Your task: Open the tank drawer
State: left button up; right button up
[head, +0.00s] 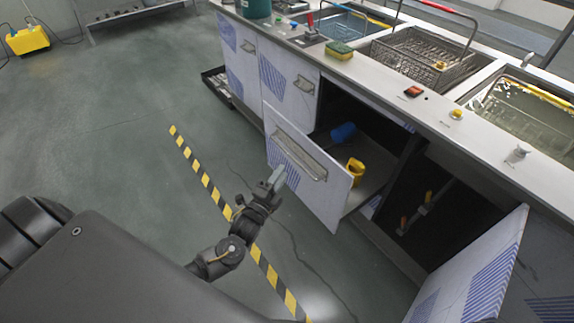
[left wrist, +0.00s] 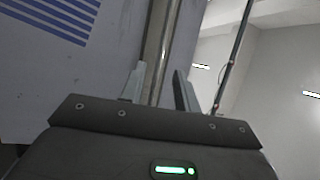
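My left gripper (head: 275,180) is just in front of this panel, near the handle. In the left wrist view, my left gripper's fingers (left wrist: 160,88) are apart, with the metal bar (left wrist: 157,45) showing between them. No contact with the bar is clear. My right gripper is not in view.
Behind the panel, a blue cup (head: 343,132) and a yellow cup (head: 356,170) sit inside the cabinet. Another door (head: 480,275) hangs open at the right. A dark low drawer (head: 218,85) sticks out at the left. Floor left of the striped tape (head: 205,180) is clear.

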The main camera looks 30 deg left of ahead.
pick_arm(q)
jog(key=shift+s+a+f, duration=0.1)
jog(key=shift+s+f, duration=0.15)
jog(key=shift+s, duration=0.9)
jog(key=shift+s+a+f, duration=0.1)
jog(key=shift+s+f, duration=0.1)
jog(key=shift+s, duration=0.9)
